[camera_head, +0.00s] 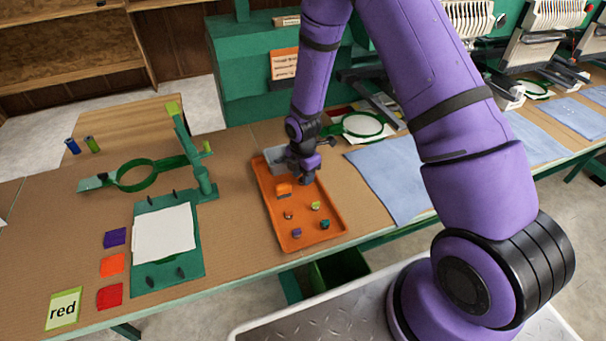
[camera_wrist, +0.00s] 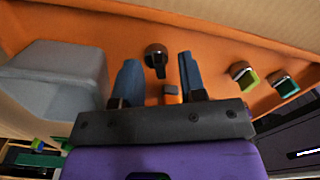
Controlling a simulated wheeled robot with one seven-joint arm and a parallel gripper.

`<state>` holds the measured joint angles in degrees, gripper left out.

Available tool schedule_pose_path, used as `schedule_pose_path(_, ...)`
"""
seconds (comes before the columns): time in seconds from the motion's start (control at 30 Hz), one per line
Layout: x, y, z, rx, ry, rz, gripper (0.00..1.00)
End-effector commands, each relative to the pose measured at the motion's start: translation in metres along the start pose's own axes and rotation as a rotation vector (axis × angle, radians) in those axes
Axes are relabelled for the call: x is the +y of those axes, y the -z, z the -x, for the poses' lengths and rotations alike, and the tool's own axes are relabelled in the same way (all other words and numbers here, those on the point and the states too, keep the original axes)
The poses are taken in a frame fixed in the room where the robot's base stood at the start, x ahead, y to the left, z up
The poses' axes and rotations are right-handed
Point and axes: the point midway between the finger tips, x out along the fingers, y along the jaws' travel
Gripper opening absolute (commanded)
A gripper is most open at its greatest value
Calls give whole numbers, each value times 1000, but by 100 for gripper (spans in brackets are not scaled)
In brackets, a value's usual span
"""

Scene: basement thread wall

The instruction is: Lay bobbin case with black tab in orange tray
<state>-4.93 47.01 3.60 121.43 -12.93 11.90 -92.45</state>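The orange tray (camera_head: 264,207) lies on the workbench, and its floor fills much of the wrist view (camera_wrist: 215,55). In the head view, my gripper (camera_head: 304,174) is low over the tray's back end and hides this case. In the wrist view, my gripper (camera_wrist: 158,70) has its two blue fingers apart, holding nothing that I can see.
A grey bin (camera_head: 274,160) stands at the tray's back end, close to my gripper. Green-tab (camera_head: 315,206), teal-tab (camera_head: 324,224) and purple-tab (camera_head: 297,233) cases lie nearer the front. A green hoop stand (camera_head: 203,185) is left.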

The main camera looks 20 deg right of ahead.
Motion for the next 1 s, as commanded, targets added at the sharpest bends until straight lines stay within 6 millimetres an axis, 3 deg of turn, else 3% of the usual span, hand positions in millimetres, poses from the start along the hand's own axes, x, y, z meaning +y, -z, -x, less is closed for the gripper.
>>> schedule_pose_path(0.17, 1, 0, 11, 0, -3, -1, 38)
schedule_pose_path(0.7, 0, -1, 96, 0, -2, -2, 38)
schedule_pose_path(1.0, 0, 0, 109, -1, 0, -2, 38)
